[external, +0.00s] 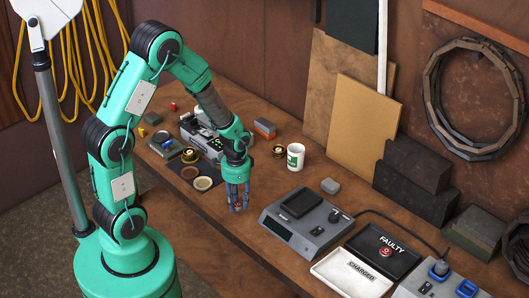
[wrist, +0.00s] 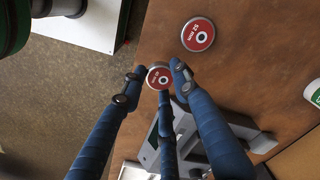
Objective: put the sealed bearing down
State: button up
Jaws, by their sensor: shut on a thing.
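The sealed bearing (wrist: 159,77) is a small round disc with a red face, a metal rim and white lettering. It sits between the three blue fingertips of my gripper (wrist: 160,80) in the wrist view. In the external view my gripper (external: 238,207) points down at the bench near its front edge, left of the grey charger-like unit, with a bit of red between the fingers. I cannot tell if the bearing touches the bench. A second, similar red-faced disc (wrist: 197,33) lies on the bench close by in the wrist view.
The grey unit (external: 275,231) stands right of my gripper, a white cup (external: 295,157) behind. Trays marked CHARGED (external: 362,272) and FAULTY (external: 402,258) lie further right; the FAULTY tray holds a red round thing. A black mat (external: 181,168) with rings lies left. Bare bench surrounds my gripper.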

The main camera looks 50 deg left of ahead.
aim_at(238, 204)
notch_tip(238, 204, up, 10)
jog(key=w+d+r+b, duration=0.1)
jog(key=w+d, duration=0.4)
jog(key=w, duration=0.5)
jog(key=w+d+b, duration=0.1)
jog(key=w+d, duration=0.4)
jog(key=w, duration=0.5)
jog(key=w+d+f+n+b, duration=0.1)
jog(key=w+d+b, duration=0.1)
jog(key=w+d, duration=1.4)
jog(key=shift+t, duration=0.4)
jog(key=shift+s+a+f, duration=0.15)
jog(key=shift+f, duration=2.25)
jog(key=shift+f+b, duration=0.6)
jog(key=shift+f, duration=2.5)
